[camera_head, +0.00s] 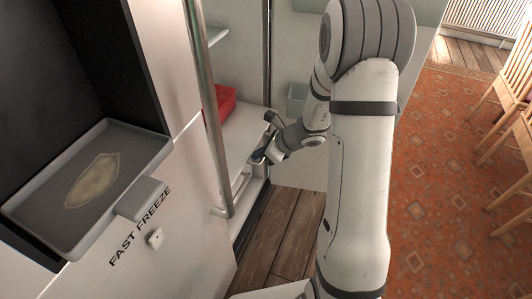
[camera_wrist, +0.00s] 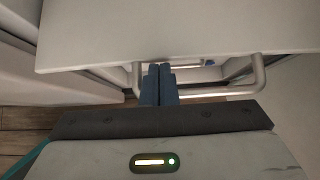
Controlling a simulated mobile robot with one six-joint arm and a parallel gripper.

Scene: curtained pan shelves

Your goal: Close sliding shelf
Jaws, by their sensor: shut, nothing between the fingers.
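The sliding shelf (camera_head: 247,133) is a white board low in the cabinet, past the vertical metal pole. In the wrist view its pale front part (camera_wrist: 180,40) fills the top of the picture. A light bar handle (camera_wrist: 259,75) shows below it, with one end on each side of my fingers. My gripper (camera_head: 259,157) is at the shelf's front right area; its dark blue fingers (camera_wrist: 158,70) are shut together with nothing between them. The fingers overlap the handle's span in the wrist view; I cannot tell whether they touch it or the shelf.
A red bin (camera_head: 226,99) sits on the shelf. A grey tray (camera_head: 150,145) juts out at the left, above the "FAST FREEZE" panel (camera_head: 180,220). A metal pole (camera_head: 212,110) stands close left of my gripper. Wooden floor (camera_head: 285,225) lies below; wooden chairs (camera_head: 515,85) are far right.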

